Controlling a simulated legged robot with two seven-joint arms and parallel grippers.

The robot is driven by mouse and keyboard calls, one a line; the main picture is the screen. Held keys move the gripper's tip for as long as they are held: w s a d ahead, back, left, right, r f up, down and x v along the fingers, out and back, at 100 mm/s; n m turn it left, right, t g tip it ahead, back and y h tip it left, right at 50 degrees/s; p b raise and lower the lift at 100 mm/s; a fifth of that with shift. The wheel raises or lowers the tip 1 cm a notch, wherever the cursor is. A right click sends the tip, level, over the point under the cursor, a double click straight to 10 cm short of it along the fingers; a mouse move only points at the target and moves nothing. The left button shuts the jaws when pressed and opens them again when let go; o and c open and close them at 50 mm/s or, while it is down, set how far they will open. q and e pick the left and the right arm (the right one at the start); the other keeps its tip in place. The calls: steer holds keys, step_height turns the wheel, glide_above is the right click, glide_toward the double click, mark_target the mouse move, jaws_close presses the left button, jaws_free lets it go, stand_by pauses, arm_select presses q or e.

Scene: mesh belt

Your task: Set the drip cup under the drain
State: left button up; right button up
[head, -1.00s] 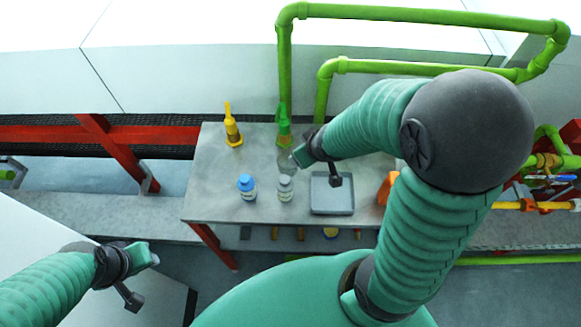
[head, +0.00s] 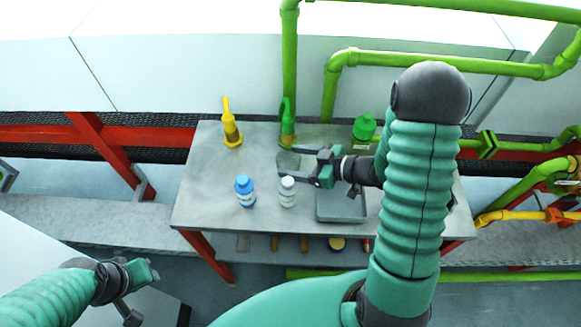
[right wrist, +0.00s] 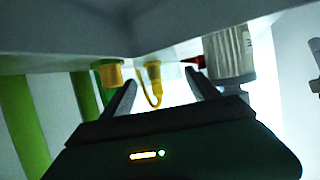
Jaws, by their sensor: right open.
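I cannot make out which part is the drain.
On the table (head: 205,205) stand a yellow oiler (head: 231,130), a green oiler (head: 287,132), a blue-capped bottle (head: 245,192) and a white-capped bottle (head: 288,193) close to my right gripper. A grey tray (head: 342,215) lies under my right arm. Green pipes (head: 290,70) rise behind.

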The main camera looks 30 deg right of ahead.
mark_target(279, 158)
steer(key=x, duration=0.4)
steer(key=shift+w+d+f, duration=0.1)
steer(key=shift+w+f, duration=0.05)
steer(key=shift+w, duration=0.1)
steer(key=shift+s, duration=0.1)
steer(key=c, duration=1.2)
